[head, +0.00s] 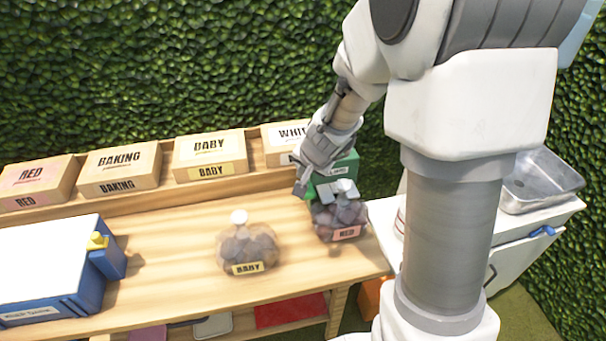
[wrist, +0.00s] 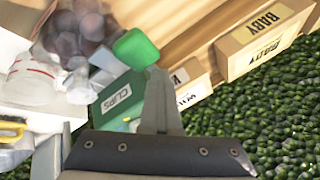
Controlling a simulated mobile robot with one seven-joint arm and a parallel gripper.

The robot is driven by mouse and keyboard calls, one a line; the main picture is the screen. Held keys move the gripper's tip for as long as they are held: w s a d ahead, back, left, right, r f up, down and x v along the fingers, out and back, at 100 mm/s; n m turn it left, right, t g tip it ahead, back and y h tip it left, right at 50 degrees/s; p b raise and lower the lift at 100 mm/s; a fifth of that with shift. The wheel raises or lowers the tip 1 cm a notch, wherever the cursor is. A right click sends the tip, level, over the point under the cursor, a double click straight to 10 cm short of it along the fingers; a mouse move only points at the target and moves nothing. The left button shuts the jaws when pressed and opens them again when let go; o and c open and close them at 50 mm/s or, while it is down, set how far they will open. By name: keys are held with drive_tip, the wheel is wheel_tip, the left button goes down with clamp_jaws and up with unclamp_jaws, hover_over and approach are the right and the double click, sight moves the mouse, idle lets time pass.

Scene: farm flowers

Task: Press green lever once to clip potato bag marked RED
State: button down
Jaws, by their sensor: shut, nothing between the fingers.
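The potato bag marked RED (head: 340,216) stands on the right end of the wooden table, against the front of the green clip machine (head: 345,168). In the wrist view the machine's side reads CLIPS (wrist: 118,95), and the rounded green lever (wrist: 135,48) sticks out beside the dark potatoes of a bag (wrist: 78,28). My gripper (head: 299,190) is shut and empty, at the left of the machine. In the wrist view its closed fingertips (wrist: 155,72) are close beside the lever; I cannot tell whether they touch. My gripper hides part of the machine in the head view.
A bag marked BABY (head: 247,248) stands left of the RED bag. Cardboard boxes labelled RED (head: 38,180), BAKING (head: 120,168), BABY (head: 210,155) and WHITE (head: 287,143) line the back shelf. A blue-and-white machine (head: 50,265) is at left. A metal sink (head: 540,180) is at right.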

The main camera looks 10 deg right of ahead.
drive_tip(key=shift+w+r+p, duration=0.2)
drive_tip(key=shift+r+p, duration=0.5)
drive_tip(key=shift+p, duration=0.05)
drive_tip(key=shift+w+r+p, duration=0.15)
drive_tip(key=shift+r+p, duration=0.55)
drive_tip(key=shift+p, duration=0.05)
drive_tip(key=r+p, duration=0.2)
drive_tip(key=w+r+p, duration=0.1)
drive_tip(key=r+p, duration=0.1)
drive_tip(key=p, duration=0.1)
drive_tip(key=shift+w+r, duration=0.1)
drive_tip(key=shift+r, duration=0.3)
drive_tip(key=shift+r, duration=0.1)
